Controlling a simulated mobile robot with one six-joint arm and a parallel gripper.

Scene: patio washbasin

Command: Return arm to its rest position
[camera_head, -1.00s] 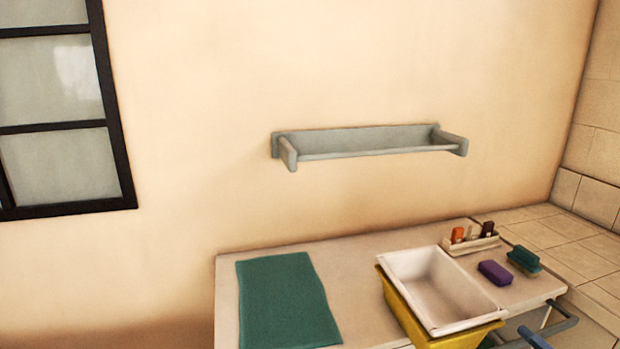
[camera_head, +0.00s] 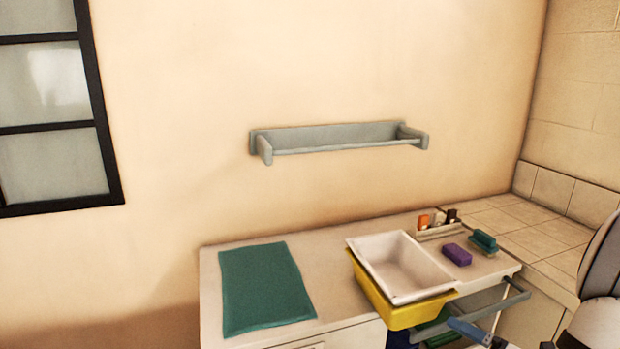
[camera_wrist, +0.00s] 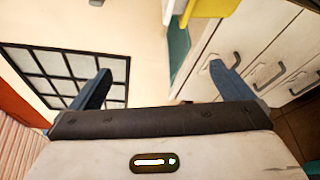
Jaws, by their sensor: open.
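My gripper shows in the wrist view (camera_wrist: 158,88) with its two blue fingers spread apart and nothing between them. Beyond the fingers are the wall, the dark-framed window and the cabinet drawers, seen tilted. In the head view, part of my arm is at the right edge. A blue piece (camera_head: 468,331) shows low in that view in front of the counter; I cannot tell whether it is one of my fingers.
A white basin (camera_head: 404,268) sits in a yellow tub (camera_head: 400,315) on the counter (camera_head: 335,290). A green mat (camera_head: 264,287) lies to its left. A purple sponge (camera_head: 457,255), a green brush (camera_head: 483,241) and a small caddy (camera_head: 440,231) stand right. A grey shelf (camera_head: 340,137) hangs above.

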